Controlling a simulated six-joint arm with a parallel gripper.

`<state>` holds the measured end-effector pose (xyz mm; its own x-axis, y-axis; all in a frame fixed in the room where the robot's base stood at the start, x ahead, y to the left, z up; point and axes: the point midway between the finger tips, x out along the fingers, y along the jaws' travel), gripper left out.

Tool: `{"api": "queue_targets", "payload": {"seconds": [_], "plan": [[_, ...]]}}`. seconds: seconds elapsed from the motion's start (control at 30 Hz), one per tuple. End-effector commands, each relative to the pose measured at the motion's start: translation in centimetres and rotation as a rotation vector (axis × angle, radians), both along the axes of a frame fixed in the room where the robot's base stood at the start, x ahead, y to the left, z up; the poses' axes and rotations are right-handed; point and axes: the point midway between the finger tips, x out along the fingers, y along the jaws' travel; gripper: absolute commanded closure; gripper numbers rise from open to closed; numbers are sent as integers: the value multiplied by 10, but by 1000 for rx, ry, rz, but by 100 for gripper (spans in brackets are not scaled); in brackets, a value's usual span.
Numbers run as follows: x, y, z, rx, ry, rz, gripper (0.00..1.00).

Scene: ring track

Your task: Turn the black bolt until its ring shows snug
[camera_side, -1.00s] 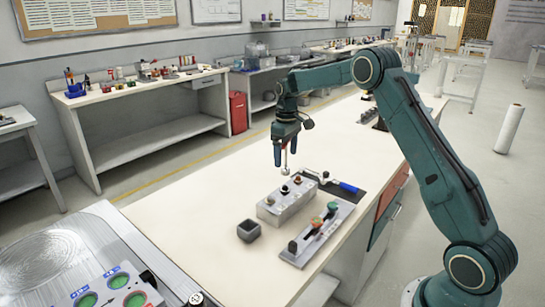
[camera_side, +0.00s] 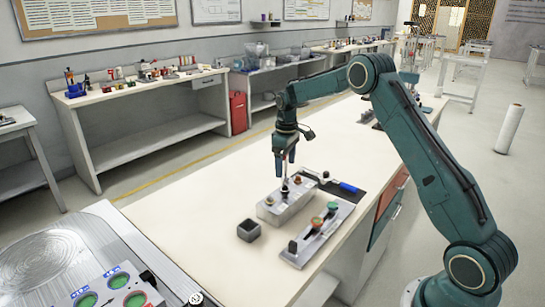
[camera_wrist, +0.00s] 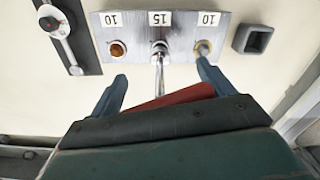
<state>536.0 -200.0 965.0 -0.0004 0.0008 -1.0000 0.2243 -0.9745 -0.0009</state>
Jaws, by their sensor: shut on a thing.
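A grey metal block (camera_side: 292,212) stands on the bench with a row of three bolts. In the wrist view the block (camera_wrist: 182,27) carries the labels 10, 15 and 10. The black bolt, in the middle, is mostly hidden under the tool's tip. My gripper (camera_side: 285,158) is above the block and shut on a silver-shafted tool (camera_wrist: 158,72). The shaft points down and its tip meets the middle bolt; I cannot tell how well it is seated. In the wrist view my gripper (camera_wrist: 162,85) has a finger on either side of the shaft. The bolt's ring cannot be made out.
A small grey open box (camera_side: 248,231) stands left of the block. A panel with coloured knobs (camera_side: 318,236) lies in front, to the right. A dark mat with a blue-handled tool (camera_side: 348,187) lies behind. The bench to the left is clear.

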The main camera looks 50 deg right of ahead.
Motion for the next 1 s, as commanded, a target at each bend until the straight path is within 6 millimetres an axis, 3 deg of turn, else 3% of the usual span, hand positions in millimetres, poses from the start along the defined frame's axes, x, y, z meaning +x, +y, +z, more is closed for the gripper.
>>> {"api": "queue_targets", "payload": {"seconds": [1.0], "plan": [[0, 0, -12, 0, -1, 0, 56]]}}
